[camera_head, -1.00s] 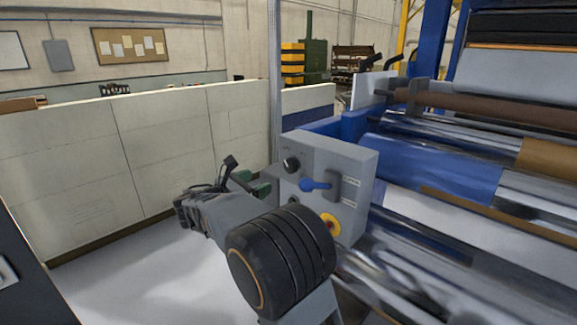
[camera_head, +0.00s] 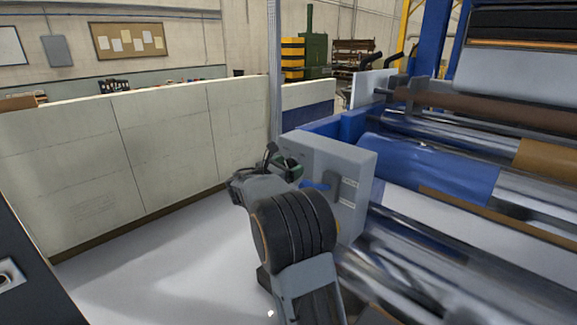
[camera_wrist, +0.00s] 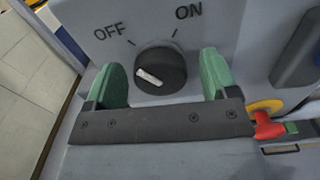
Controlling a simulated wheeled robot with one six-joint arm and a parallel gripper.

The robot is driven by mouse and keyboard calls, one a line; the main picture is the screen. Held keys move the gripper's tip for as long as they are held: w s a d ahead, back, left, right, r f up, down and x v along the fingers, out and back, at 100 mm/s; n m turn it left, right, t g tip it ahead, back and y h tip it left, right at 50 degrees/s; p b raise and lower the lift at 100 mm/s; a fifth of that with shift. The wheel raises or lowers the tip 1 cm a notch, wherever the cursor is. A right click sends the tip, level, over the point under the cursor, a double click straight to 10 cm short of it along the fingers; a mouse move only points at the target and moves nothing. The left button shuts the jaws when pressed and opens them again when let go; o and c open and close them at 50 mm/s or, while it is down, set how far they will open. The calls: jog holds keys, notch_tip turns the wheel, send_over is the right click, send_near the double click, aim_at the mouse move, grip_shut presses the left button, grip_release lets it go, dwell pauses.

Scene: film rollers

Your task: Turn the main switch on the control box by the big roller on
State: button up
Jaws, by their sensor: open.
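The control box (camera_head: 352,165) is a grey cabinet beside the rollers. In the wrist view its main switch, a round black knob (camera_wrist: 170,62) with a white mark, sits below the printed words OFF and ON. The white mark slants to the upper left, toward the OFF side. My gripper (camera_wrist: 164,77) is open, with one green finger on the left of the knob and one on the right. Gaps show between the fingers and the knob, and I see no contact. In the head view my gripper (camera_head: 285,165) is at the box's left side, and my arm hides the knob.
A blue lever (camera_head: 316,186) is on the box's face. A red handle (camera_wrist: 268,126) on a yellow disc is to the lower right of my gripper. The big machine's rollers (camera_head: 440,150) fill the right side. A low pale partition (camera_head: 160,150) stands behind, with open floor before it.

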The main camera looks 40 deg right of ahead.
dwell(0.3)
jog(key=c, duration=0.9)
jog(key=shift+c, duration=0.2)
jog(key=shift+f+b, duration=0.1)
jog(key=shift+b, duration=0.25)
jog(key=m+b, duration=0.1)
jog(key=b, duration=0.1)
jog(key=m+b, duration=0.2)
jog(key=shift+f, duration=0.3)
jog(key=m+b, duration=0.3)
jog(key=b, duration=0.1)
jog(key=shift+s+d+m+b, duration=0.1)
jog(key=shift+m+b, duration=0.2)
jog(key=shift+b, duration=0.1)
jog(key=m+b, duration=0.4)
jog(key=shift+b, duration=0.4)
jog(key=shift+r+m+b, duration=0.15)
jog(key=shift+m+b, duration=1.25)
jog(key=shift+m, duration=0.2)
jog(key=shift+r, duration=0.1)
